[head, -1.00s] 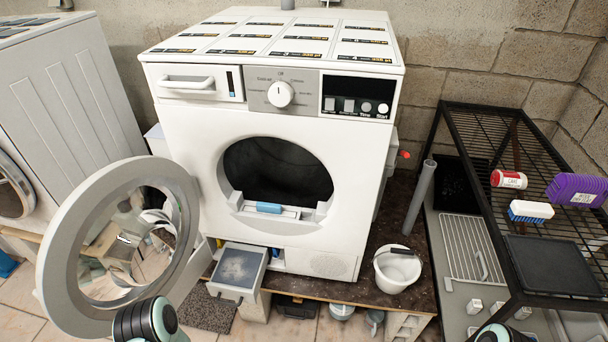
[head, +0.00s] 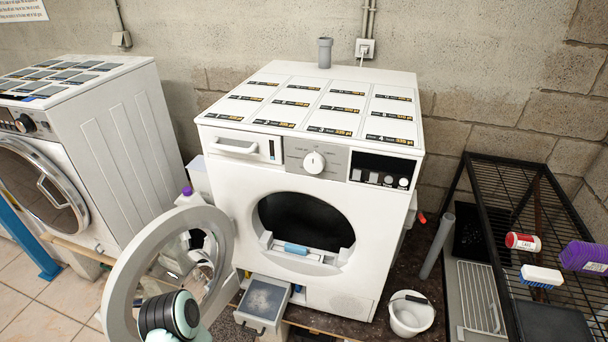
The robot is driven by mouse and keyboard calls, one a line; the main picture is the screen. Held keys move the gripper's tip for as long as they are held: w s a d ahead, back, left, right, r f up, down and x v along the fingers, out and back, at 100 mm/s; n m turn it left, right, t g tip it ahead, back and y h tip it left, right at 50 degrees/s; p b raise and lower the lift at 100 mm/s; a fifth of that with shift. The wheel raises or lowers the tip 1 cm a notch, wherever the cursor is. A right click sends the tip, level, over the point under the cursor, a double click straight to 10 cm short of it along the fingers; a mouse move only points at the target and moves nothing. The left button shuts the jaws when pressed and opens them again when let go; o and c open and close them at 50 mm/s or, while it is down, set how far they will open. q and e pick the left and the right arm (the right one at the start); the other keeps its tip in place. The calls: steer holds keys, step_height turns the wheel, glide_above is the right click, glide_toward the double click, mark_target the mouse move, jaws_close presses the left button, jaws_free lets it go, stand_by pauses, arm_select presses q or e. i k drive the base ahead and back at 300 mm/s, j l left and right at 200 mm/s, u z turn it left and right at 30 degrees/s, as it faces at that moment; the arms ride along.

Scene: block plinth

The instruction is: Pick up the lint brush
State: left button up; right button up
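A brush (head: 541,274) with a white back and blue bristles lies on the black wire rack at the right. I cannot tell whether it is the lint brush. A white bucket (head: 411,319) stands on the dark plinth top, with a dark handle-like piece (head: 416,299) across its rim; what that piece belongs to is unclear. A blue-handled part (head: 296,249) sits at the lower lip of the dryer opening. Part of my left arm shows at the bottom, in front of the dryer door. Neither gripper is in view.
The white dryer (head: 304,210) has its round door (head: 122,285) swung open to the left and a small lower drawer (head: 262,303) pulled out. The black rack (head: 528,191) also holds a red-white can (head: 523,242) and a purple bottle (head: 584,257). A second machine (head: 110,150) stands left.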

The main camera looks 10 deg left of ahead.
mark_target(537, 276)
steer(key=z, duration=1.45)
steer(key=u, duration=1.85)
steer(key=z, duration=1.85)
